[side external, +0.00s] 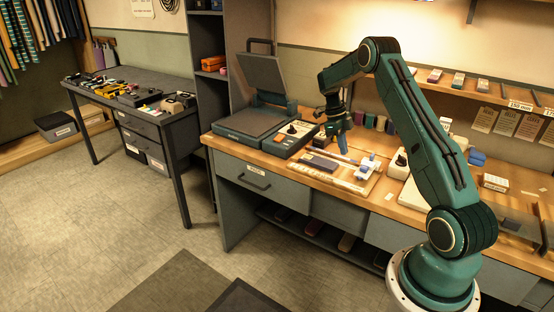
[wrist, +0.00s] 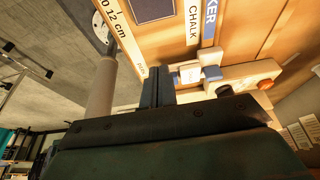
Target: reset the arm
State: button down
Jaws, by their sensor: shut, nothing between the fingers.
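My gripper (side external: 342,146) hangs above the workbench, over the back of a wooden board, with its fingers pointing down. In the wrist view the two dark fingers (wrist: 158,88) are together with nothing between them. The wooden board (side external: 345,184) lies on the bench and carries a dark flat block (side external: 319,162) and a white and blue piece (side external: 367,166). The wrist view shows printed labels, including "12 cm" and "CHALK", and a white and blue piece (wrist: 190,75) beyond the fingers. The height of the fingertips above the board is hard to tell.
A machine with a raised lid (side external: 263,75) stands on the bench left of my gripper, beside a control box (side external: 290,138). Several small coloured items (side external: 370,121) stand along the back. A shelf (side external: 490,97) runs along the wall.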

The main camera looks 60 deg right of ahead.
jog(key=shift+v, duration=1.15)
jog(key=s+a+r+n+t+h, duration=0.2)
jog(key=a+r+n+t, duration=0.2)
jog(key=a+r+n, duration=1.45)
jog(key=s+a+r+n+t+y, duration=0.1)
jog(key=s+a+n+t, duration=0.4)
jog(key=s+a+n, duration=1.1)
jog(key=a+n+y, duration=0.1)
jog(key=a, duration=0.2)
jog(key=shift+s+r+t, duration=0.3)
jog(key=shift+s, duration=0.1)
